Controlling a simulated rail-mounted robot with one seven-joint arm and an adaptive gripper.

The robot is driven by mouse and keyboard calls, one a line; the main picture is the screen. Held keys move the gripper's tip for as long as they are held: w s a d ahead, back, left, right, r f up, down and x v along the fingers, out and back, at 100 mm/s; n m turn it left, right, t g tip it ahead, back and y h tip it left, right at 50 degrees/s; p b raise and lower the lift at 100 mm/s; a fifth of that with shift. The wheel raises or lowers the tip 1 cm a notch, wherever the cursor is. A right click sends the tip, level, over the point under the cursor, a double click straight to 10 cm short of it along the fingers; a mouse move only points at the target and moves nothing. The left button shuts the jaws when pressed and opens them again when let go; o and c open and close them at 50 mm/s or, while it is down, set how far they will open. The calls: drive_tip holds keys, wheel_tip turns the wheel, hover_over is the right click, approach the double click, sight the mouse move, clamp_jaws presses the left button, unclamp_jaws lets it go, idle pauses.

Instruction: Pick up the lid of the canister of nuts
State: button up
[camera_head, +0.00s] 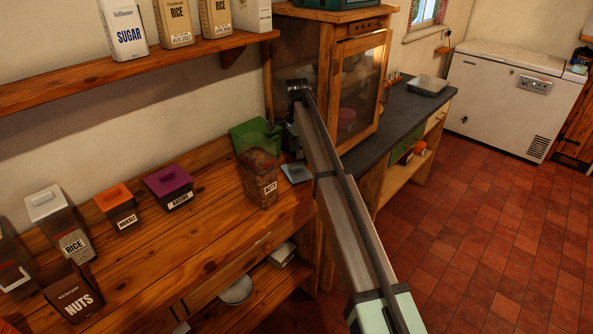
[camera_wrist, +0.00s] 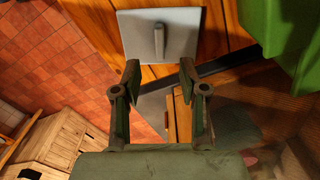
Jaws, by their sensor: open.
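The lid (camera_head: 296,172), a flat grey-blue square with a raised bar handle, lies on the wooden counter just right of the clear canister of nuts (camera_head: 262,182). The canister stands upright, filled with brown nuts and labelled NUTS. In the wrist view, the lid (camera_wrist: 180,48) lies flat at the top, its handle upright in the picture. My gripper (camera_wrist: 160,78) is open and empty, its two fingertips apart at the lid's lower edge in that view, in line with the handle. Whether they touch the lid cannot be told. In the head view my arm partly hides the gripper.
A green container (camera_head: 255,136) stands behind the canister and shows in the wrist view (camera_wrist: 290,35). A glass-doored wooden cabinet (camera_head: 353,85) stands behind, beside a dark worktop (camera_head: 400,118). Purple-lidded (camera_head: 168,181) and orange-lidded (camera_head: 114,197) canisters stand left. A shelf (camera_head: 130,68) hangs above.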

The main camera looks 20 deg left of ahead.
sight(296, 164)
drive_tip(key=shift+f+p, duration=1.15)
drive_tip(key=shift+f, duration=2.3)
clamp_jaws()
